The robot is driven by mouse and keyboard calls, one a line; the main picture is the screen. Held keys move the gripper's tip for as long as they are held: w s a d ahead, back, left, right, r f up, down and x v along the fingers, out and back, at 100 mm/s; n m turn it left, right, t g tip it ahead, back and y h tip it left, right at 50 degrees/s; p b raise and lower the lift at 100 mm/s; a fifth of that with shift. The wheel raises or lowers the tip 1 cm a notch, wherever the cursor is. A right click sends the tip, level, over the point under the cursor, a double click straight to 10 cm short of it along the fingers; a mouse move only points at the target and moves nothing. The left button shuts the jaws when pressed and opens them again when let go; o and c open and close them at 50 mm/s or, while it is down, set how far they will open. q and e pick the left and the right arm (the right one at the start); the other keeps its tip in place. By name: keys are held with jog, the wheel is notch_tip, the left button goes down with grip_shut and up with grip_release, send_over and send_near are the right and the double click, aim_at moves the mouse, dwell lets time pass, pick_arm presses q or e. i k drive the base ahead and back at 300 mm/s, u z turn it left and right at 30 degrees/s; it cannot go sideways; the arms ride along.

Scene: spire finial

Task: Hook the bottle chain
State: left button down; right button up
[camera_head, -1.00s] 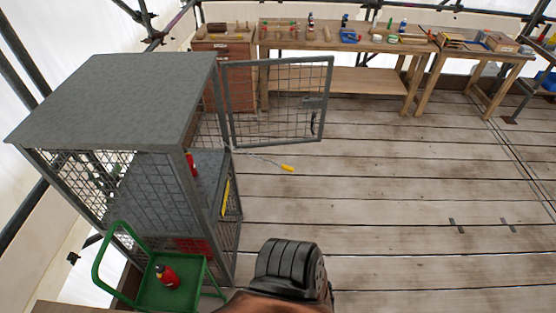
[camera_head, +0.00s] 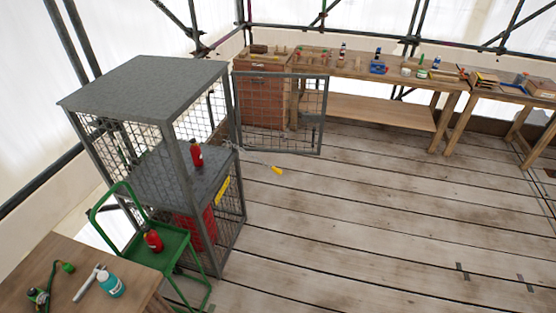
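A grey mesh cage (camera_head: 150,80) stands at the left with its mesh door (camera_head: 281,113) swung open to the right. A red bottle (camera_head: 196,154) stands on the cage's middle shelf, and a larger red cylinder (camera_head: 207,226) shows low in the cage. Another red bottle (camera_head: 153,240) sits on a green trolley (camera_head: 172,257) in front of the cage. Neither of my grippers is in view.
A wooden table (camera_head: 55,252) at the lower left holds a teal canister (camera_head: 111,285) and small tools. A wooden workbench (camera_head: 350,70) with bottles and tools stands along the back. The plank floor (camera_head: 370,220) in the middle and right is clear.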

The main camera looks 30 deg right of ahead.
aim_at(276, 169)
jog(key=z, duration=0.65)
jog(key=i, duration=0.75)
jog(key=z, duration=0.7)
jog(key=i, duration=1.6)
jog(key=u, duration=0.7)
